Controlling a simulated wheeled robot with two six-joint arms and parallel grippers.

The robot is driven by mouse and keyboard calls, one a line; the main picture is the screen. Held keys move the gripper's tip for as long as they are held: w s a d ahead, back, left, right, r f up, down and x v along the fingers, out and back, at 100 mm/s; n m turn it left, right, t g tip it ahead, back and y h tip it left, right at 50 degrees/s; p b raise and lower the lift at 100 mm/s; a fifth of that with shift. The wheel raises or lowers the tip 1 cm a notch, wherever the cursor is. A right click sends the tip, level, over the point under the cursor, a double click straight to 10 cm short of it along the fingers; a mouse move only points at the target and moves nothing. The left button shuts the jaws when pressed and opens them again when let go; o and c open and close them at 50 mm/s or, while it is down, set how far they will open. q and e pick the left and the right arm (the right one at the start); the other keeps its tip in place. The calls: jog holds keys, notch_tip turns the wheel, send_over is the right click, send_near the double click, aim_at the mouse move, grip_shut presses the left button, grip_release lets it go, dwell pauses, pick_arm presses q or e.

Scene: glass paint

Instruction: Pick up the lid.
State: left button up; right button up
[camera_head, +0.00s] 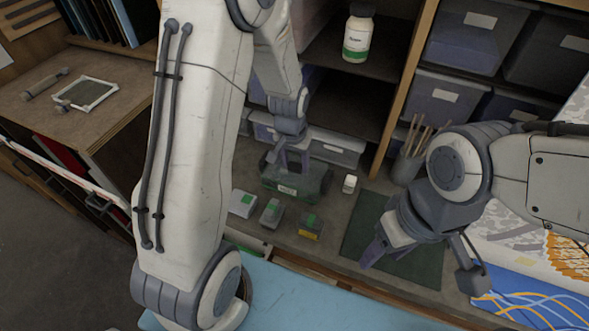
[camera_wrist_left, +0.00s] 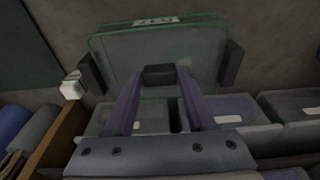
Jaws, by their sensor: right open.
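The lid (camera_wrist_left: 200,50) appears as a greyish see-through panel with a green edge on a box in the left wrist view, with dark clasps at its left and right sides. A dark block, which looks like its handle, (camera_wrist_left: 159,75) stands at its near edge. In the head view the dark green box (camera_head: 300,186) sits on the shelf desk, partly hidden by my left gripper (camera_head: 290,160). The two purple fingers of my left gripper (camera_wrist_left: 160,88) are apart, one on each side of the block; contact is unclear. My right gripper (camera_head: 390,243) is open and empty over the green mat, far from the box.
A brush cup (camera_head: 408,165) and grey storage bins (camera_head: 452,98) are near the right arm. The green mat (camera_head: 415,262) has bare room.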

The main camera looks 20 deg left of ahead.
pick_arm(q)
grip_shut()
